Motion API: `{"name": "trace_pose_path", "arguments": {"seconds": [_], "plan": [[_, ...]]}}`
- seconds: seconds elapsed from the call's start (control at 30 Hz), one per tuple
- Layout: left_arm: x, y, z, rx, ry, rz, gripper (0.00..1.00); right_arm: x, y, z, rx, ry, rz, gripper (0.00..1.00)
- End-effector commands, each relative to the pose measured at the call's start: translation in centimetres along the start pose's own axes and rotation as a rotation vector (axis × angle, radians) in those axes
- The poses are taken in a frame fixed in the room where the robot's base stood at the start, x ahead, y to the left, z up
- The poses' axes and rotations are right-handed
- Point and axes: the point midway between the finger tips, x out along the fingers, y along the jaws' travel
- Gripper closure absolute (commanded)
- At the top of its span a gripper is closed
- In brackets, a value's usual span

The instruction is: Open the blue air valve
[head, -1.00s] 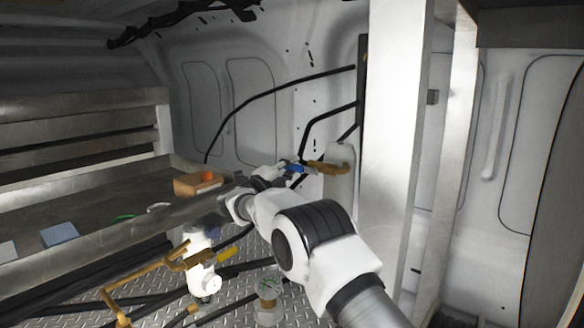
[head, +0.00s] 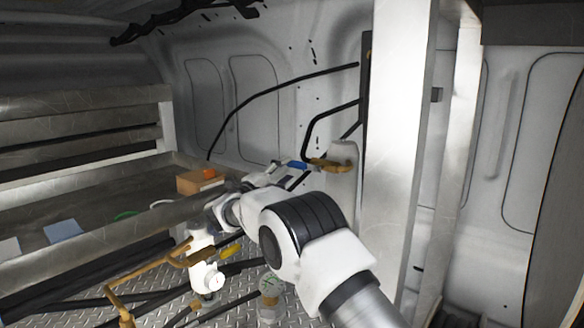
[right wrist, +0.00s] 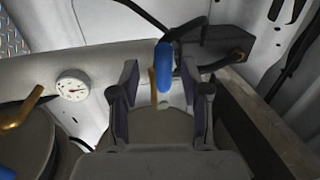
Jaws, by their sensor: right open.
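The blue air valve handle (head: 295,164) shows in the head view beside a brass fitting (head: 330,164) on an upright pale cylinder. My right gripper (head: 286,172) is just left of and below the handle there. In the right wrist view, the blue handle (right wrist: 163,66) stands upright between the two spread fingers of my right gripper (right wrist: 168,80), nearer the far end of the jaws. A gap shows on both sides, so the fingers are open and not closed on it. The wrist hides part of the valve from the head view. My left gripper is not in view.
A metal shelf (head: 60,262) runs along the left, with a small orange-brown box (head: 196,181) near its far end. A white unit with a gauge (head: 205,272) and brass pipes stand below. A pale vertical post (head: 397,150) rises right of the valve.

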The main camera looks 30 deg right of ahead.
Motion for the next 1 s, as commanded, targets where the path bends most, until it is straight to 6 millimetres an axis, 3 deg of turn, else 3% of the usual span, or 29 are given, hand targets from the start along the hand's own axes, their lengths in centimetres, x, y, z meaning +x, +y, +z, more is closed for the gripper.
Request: {"name": "trace_pose_path", "arguments": {"seconds": [0.2,0.33,1.0], "plan": [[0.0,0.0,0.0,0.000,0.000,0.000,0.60,-5.8,0.0,0.2,-0.003,-0.004,-0.002,0.54],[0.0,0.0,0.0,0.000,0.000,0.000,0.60,-7.7,0.1,0.2,-0.002,-0.002,-0.001,0.54],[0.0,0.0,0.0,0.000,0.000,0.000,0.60,-8.2,0.1,0.2,-0.002,-0.002,0.000,0.54]]}}
